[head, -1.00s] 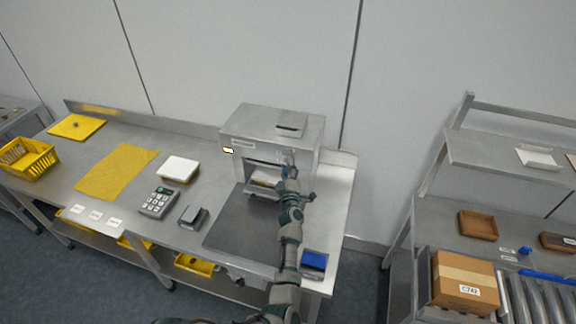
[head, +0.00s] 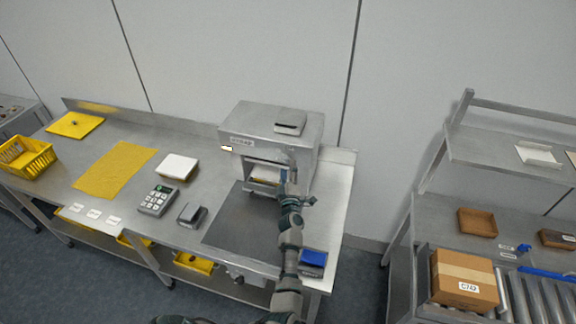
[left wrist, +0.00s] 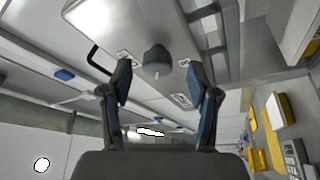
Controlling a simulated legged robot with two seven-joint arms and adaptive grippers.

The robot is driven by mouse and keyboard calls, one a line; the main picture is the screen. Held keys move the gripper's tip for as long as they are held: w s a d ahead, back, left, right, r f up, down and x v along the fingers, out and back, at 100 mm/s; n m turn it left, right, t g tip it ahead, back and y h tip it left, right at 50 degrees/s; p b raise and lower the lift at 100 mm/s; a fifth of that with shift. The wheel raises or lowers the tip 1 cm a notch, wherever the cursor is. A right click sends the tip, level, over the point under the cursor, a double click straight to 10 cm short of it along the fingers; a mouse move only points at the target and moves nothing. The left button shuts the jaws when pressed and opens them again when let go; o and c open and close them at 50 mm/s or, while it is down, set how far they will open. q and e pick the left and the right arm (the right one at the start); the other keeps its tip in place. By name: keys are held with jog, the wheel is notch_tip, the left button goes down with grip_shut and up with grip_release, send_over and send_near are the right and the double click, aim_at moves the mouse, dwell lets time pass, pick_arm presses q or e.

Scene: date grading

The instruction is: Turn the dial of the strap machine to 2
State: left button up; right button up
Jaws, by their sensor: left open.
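The strap machine (head: 238,118) is a grey metal box with a front opening, standing at the right end of the steel bench. In the left wrist view, its dial (left wrist: 157,60) is a dark grey round knob with a pale mark at its lower side. Small labels sit around it, too small to read. My left gripper (left wrist: 160,82) is open, its two blue-padded fingers to either side of the dial, with visible gaps; I see no contact. In the head view my left gripper (head: 288,176) is at the machine's front right, and the dial is hidden there. My right gripper is not in view.
A dark plate (head: 232,226) lies before the machine, and a blue-topped block (head: 313,257) stands right of my arm. A keypad device (head: 157,200), a white tray (head: 178,167) and a yellow mat (head: 116,170) lie to the left. A carton (head: 464,280) stands on the right bench.

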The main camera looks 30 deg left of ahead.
pick_arm(q)
jog(key=v, duration=0.5)
jog(key=shift+w+d, duration=0.1)
jog(key=shift+d, duration=0.05)
